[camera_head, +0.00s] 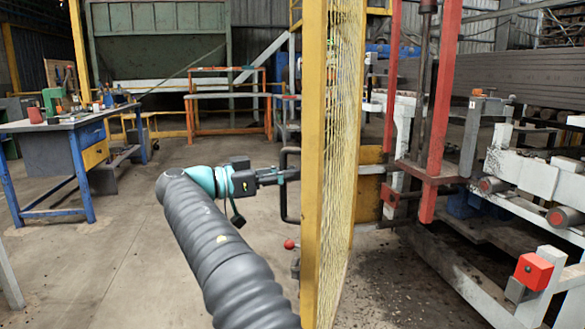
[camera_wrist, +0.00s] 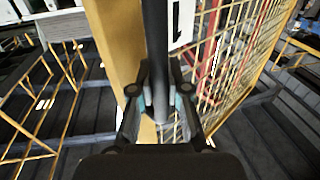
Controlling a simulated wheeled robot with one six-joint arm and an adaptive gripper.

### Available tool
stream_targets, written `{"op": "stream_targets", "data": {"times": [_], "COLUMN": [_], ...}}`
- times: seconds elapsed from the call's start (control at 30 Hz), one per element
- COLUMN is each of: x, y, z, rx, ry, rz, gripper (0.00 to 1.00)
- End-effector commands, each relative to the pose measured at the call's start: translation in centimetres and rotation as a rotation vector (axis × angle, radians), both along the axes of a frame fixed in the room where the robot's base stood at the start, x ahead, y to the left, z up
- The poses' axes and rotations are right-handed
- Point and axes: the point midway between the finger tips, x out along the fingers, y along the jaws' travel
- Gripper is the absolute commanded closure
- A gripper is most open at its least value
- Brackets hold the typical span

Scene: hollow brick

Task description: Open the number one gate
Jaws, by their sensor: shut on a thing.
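The gate (camera_head: 314,150) is a yellow frame with yellow wire mesh, seen nearly edge-on in the middle of the head view. A black bar handle (camera_head: 285,190) stands out from the left side of its frame. My gripper (camera_head: 281,176) reaches the handle from the left and is shut on it. In the wrist view the handle (camera_wrist: 155,50) is a dark upright bar between the fingers of my gripper (camera_wrist: 161,105). The yellow gate post (camera_wrist: 115,45) is just behind it. A white plate with a black number one (camera_wrist: 180,22) is on the gate beside the handle.
A red ball knob (camera_head: 289,244) is below the handle. A blue-legged workbench (camera_head: 60,125) with tools stands at the left. Red and white machinery (camera_head: 440,150) fills the right side beyond the mesh. The concrete floor (camera_head: 120,240) left of the gate is clear.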

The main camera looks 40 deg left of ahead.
Motion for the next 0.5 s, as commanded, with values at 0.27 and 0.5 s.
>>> {"op": "stream_targets", "data": {"times": [0.27,0.5], "x": [-0.62,-0.83], "y": [0.90,0.96], "z": [-1.19,-1.35], "rx": [-0.008,-0.009], "ry": [0.015,0.016], "rz": [0.002,0.002], "gripper": [1.00,0.83]}}
